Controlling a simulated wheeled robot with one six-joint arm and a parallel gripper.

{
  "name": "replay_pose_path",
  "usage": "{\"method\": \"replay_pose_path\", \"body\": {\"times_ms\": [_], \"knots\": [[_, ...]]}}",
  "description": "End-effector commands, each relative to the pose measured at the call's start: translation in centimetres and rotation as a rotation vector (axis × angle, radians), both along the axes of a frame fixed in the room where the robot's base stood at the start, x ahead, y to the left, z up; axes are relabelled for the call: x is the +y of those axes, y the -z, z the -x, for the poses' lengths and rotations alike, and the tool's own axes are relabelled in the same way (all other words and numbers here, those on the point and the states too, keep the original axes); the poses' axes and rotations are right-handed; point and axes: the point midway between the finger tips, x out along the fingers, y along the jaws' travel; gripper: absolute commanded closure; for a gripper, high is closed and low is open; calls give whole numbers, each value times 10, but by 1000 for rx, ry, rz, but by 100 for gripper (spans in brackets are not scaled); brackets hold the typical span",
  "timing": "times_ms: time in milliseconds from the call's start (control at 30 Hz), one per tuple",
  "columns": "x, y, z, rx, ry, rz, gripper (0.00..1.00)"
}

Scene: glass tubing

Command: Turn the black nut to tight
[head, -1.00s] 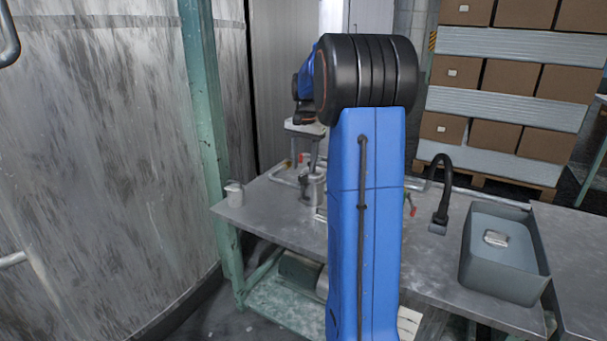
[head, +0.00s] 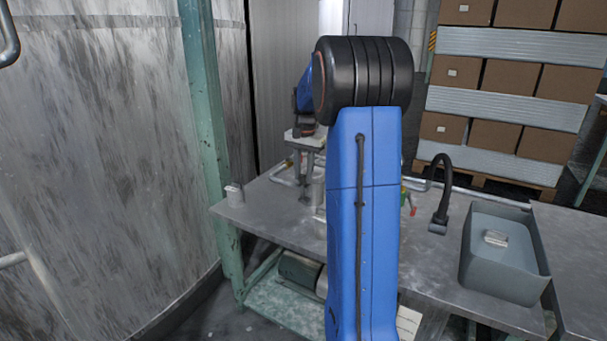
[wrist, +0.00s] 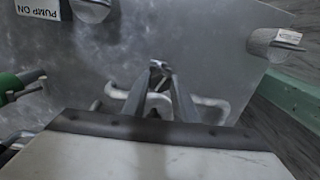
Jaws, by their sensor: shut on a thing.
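My gripper (wrist: 158,72) is at the middle of the wrist view, its two long grey fingers converging on a small dark piece, the black nut (wrist: 157,82). The nut is small and blurred, and the fingers hide much of it; I cannot tell how tight it is. Pale bent tubing (wrist: 208,103) runs on both sides behind the fingers. In the head view my gripper (head: 302,184) points down over the bench, left of my blue arm, with its tips among the tubing and fittings. The nut cannot be made out there.
A metal bench (head: 265,222) carries a small labelled cup (head: 234,194) at its left end, a black curved hose (head: 441,195) and a grey basin (head: 512,283) at right. A "PUMP ON" label (wrist: 38,8) shows in the wrist view. A green post (head: 208,130) stands close left.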

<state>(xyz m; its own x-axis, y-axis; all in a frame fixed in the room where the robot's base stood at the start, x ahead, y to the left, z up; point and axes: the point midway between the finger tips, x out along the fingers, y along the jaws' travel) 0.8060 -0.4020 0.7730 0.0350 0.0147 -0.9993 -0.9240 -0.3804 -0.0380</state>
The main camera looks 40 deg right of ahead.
Motion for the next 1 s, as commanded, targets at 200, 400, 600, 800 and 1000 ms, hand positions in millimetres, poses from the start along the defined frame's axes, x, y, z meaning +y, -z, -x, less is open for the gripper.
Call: {"method": "replay_pose_path", "body": {"times_ms": [200, 400, 600, 800, 1000], "knots": [[0, 0, 0, 0, 109, 1, 97], [0, 0, 0, -1, 228, 0, 97], [1, 0, 0, -1, 258, 0, 97], [1, 0, 0, -1, 257, 0, 97], [0, 0, 0, -1, 257, 0, 55]]}}
